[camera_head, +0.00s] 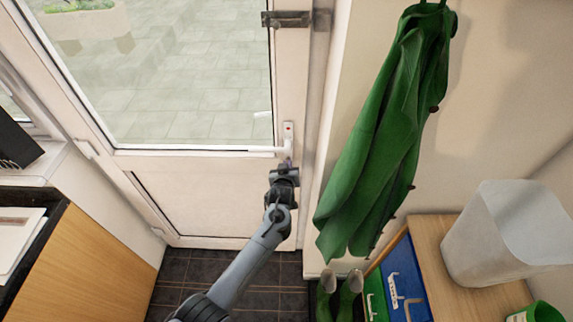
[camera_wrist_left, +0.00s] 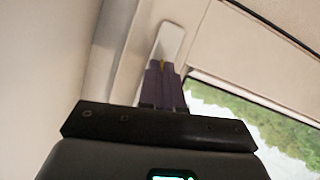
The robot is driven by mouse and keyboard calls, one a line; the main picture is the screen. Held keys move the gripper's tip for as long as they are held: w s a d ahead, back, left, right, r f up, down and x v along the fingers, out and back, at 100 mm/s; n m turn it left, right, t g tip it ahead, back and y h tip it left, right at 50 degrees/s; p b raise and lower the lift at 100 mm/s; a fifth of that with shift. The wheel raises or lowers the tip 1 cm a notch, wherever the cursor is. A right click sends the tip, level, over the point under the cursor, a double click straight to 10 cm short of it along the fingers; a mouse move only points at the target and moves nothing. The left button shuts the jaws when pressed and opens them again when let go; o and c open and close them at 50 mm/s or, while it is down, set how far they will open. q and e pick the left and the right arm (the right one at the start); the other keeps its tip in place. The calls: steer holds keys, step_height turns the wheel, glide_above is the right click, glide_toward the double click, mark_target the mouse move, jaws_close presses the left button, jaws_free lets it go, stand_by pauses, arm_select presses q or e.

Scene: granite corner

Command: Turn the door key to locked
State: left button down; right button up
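The white door (camera_head: 205,195) has a lever handle (camera_head: 245,149) and a pale lock plate (camera_head: 288,138) with a small red mark. My left gripper (camera_head: 287,164) is at the lower end of this plate. In the left wrist view its two purple fingers (camera_wrist_left: 163,84) are close together against the plate (camera_wrist_left: 171,40). A small yellow bit of the door key (camera_wrist_left: 162,64) shows between their tips, and the fingers seem closed on it. The rest of the key is hidden, so its angle cannot be told. My right gripper is not in view.
A green coat (camera_head: 385,140) hangs on the wall right of the door frame. Green boots (camera_head: 338,295), blue and green boxes (camera_head: 405,280) and a wooden unit with a pale bin (camera_head: 505,235) stand at lower right. A wooden cabinet (camera_head: 85,265) is at left.

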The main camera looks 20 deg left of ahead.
arm_select(q)
steer(key=shift+d+f+m+g+y, duration=0.15)
steer(key=shift+f+m+g+y, duration=0.15)
steer(key=shift+m+y, duration=0.4)
steer(key=shift+s, duration=0.1)
steer(key=c, duration=1.3)
jaws_free()
steer(key=shift+f, duration=0.1)
steer(key=shift+r, duration=0.25)
steer(key=shift+v, duration=5.4)
steer(key=shift+s+f, duration=0.1)
steer(key=shift+f, duration=0.05)
